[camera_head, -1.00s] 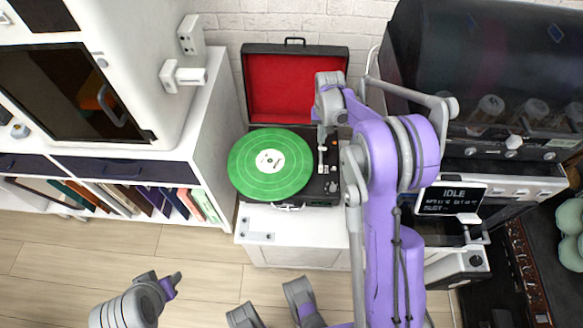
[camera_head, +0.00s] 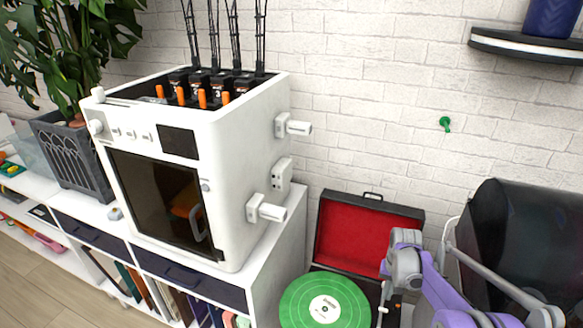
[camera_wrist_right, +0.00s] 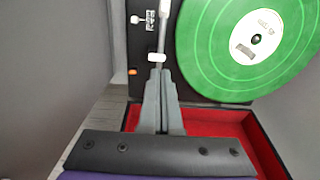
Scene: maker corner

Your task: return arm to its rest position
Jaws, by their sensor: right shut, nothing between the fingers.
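The record player is an open case with a red-lined lid (camera_head: 362,236) and a green record (camera_head: 322,305) on its platter. The record also shows in the right wrist view (camera_wrist_right: 255,40). There the thin tonearm (camera_wrist_right: 162,35) lies beside the record, off its surface, with its white end close to my fingertips. My right gripper (camera_wrist_right: 159,74) is shut and empty at that end; I cannot tell whether it touches. In the head view my right gripper (camera_head: 385,270) is over the case's right side. My left gripper is out of view.
A white printer-like machine (camera_head: 200,160) with handles on its side stands on the white shelf unit (camera_head: 278,265) to the left. A dark rounded machine (camera_head: 525,245) is close to my right arm. A plant pot (camera_head: 75,155) stands far left. The brick wall is behind.

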